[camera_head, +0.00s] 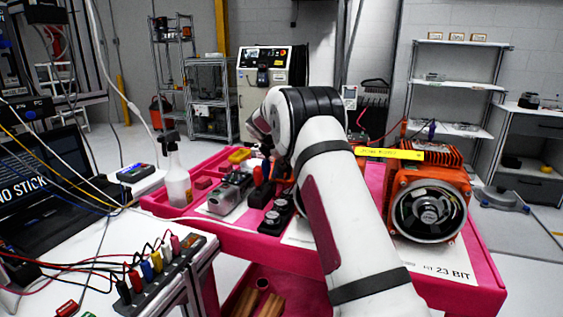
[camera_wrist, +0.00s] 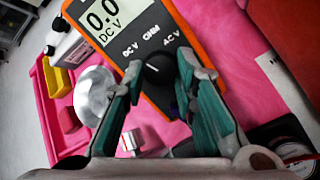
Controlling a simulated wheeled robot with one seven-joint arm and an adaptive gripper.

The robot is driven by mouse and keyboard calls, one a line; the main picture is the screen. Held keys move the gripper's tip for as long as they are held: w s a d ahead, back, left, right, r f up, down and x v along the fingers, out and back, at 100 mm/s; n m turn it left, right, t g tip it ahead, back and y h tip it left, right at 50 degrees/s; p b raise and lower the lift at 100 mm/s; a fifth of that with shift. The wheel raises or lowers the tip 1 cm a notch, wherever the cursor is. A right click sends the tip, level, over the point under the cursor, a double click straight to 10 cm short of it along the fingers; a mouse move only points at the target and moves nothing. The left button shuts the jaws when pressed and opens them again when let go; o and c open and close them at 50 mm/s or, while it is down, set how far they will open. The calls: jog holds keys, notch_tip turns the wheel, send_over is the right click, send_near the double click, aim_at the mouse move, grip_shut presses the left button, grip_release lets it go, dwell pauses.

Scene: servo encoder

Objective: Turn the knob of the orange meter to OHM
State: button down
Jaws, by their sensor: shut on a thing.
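The orange meter (camera_wrist: 183,35) lies at the top middle of the wrist view. Its screen (camera_wrist: 112,20) reads 0.0 DC V. Its black round knob (camera_wrist: 158,70) sits below the screen, with the labels DC V, OHM and AC V around its upper side. A short white mark shows on the knob near the DC V side. My gripper (camera_wrist: 159,66) has its two green-and-grey fingers on either side of the knob and is shut on it. In the head view my white arm covers the gripper, and I cannot make out the meter there.
The pink cart top (camera_head: 460,275) carries a large orange motor (camera_head: 429,207) at right and a grey metal part (camera_head: 230,192) at left. A spray bottle (camera_head: 175,178) stands at its left end. The white table (camera_head: 150,245) with cables is at front left.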

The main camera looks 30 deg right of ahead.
jog(key=m+b, duration=0.1)
jog(key=m, duration=0.4)
jog(key=shift+w+m, duration=0.1)
jog(key=shift+m, duration=0.3)
dwell(0.4)
jog(key=c, duration=1.3)
grip_release()
jog(key=shift+r, duration=0.1)
jog(key=v, duration=1.2)
